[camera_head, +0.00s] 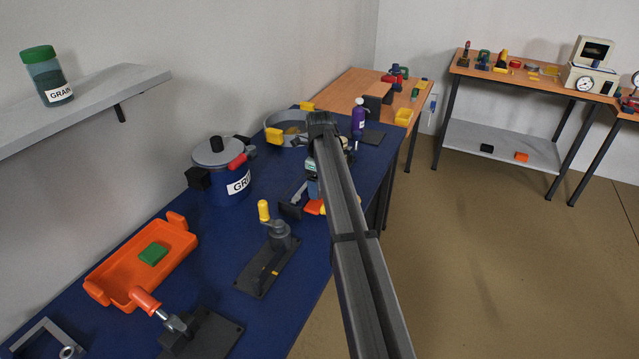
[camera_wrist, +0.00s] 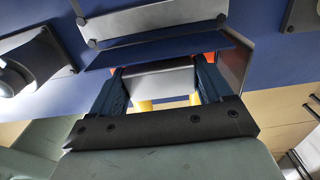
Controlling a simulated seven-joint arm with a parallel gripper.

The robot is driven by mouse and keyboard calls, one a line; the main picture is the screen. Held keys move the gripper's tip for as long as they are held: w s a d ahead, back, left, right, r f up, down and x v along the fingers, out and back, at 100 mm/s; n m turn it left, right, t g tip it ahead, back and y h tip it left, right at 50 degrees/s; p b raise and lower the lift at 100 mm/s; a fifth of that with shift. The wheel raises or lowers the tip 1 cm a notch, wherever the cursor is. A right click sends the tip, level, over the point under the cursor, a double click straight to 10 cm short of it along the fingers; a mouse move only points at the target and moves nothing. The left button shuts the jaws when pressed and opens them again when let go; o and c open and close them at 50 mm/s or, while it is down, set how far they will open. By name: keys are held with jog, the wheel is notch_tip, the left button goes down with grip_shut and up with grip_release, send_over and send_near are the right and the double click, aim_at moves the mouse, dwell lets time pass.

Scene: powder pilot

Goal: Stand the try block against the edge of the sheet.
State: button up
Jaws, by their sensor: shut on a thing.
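In the wrist view my gripper (camera_wrist: 162,82) is shut on a grey block (camera_wrist: 160,78), apparently the try block, with its pale flat face between the two dark fingers. Two yellow parts (camera_wrist: 146,105) show below it; I cannot tell whether they belong to it. A dark blue strip (camera_wrist: 165,50) crosses just beyond the fingertips, and a grey plate (camera_wrist: 150,18) with dark round feet lies past it. I cannot tell which is the sheet, or whether the block touches either. In the head view my arm mostly hides the gripper and block, above the blue bench.
On the blue bench (camera_head: 215,285) stand an orange tray (camera_head: 120,270) with a green block (camera_head: 153,254), a lidded pot (camera_head: 225,180), a yellow-handled crank device (camera_head: 278,235), a round pan (camera_head: 285,128) and a purple bottle (camera_head: 358,118). Bare blue surface shows between them.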

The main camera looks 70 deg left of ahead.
jog(key=shift+f, duration=0.45)
jog(key=o, duration=1.3)
jog(key=shift+f, duration=0.1)
jog(key=shift+r, duration=0.2)
jog(key=shift+r, duration=6.8)
jog(key=shift+s+d, duration=5.65)
